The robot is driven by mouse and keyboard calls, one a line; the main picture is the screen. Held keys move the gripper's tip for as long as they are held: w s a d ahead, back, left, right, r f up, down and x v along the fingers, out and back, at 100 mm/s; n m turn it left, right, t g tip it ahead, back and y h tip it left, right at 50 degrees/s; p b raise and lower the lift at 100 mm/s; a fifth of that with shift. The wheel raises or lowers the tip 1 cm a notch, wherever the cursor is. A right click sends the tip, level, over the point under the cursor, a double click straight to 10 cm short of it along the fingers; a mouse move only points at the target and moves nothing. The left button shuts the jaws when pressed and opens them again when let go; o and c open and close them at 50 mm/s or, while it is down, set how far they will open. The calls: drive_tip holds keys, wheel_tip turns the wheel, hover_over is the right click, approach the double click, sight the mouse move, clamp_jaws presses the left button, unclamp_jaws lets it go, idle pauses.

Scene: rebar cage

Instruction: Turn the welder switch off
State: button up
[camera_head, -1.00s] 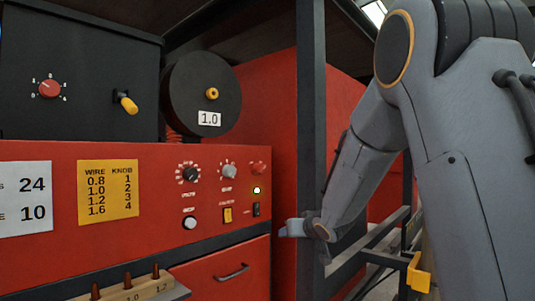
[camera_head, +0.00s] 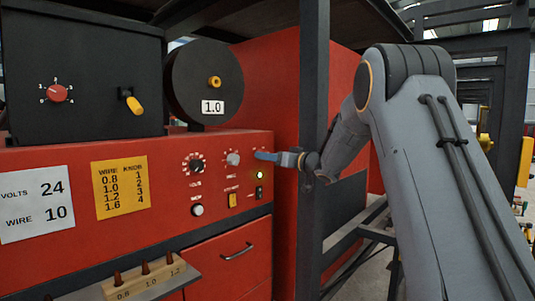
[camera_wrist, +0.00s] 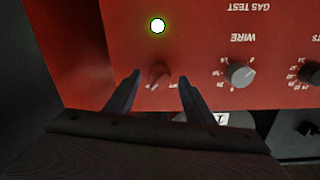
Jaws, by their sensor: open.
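The welder's red front panel (camera_head: 110,150) carries a small red knob (camera_wrist: 158,73), which I take to be its switch. In the wrist view the picture is upside down and the knob sits between the fingertips of my gripper (camera_wrist: 160,79), which is open. Whether the fingers touch the knob I cannot tell. In the head view my gripper (camera_head: 266,156) is at the panel's upper right corner and hides the knob. A lit green-white lamp (camera_wrist: 158,26) is beside the knob; it also glows in the head view (camera_head: 259,175).
A grey wire knob (camera_wrist: 240,74) is close to my gripper. A volts knob (camera_head: 193,163), a white button (camera_head: 197,210), a yellow switch (camera_head: 232,200) and a small black switch (camera_head: 259,193) share the panel. A dark upright post (camera_head: 313,120) stands right of the panel.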

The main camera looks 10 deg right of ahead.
drive_tip(key=shift+w+a, duration=0.25)
drive_tip(key=shift+w, duration=0.15)
drive_tip(key=c, duration=1)
drive_tip(key=shift+c, duration=0.2)
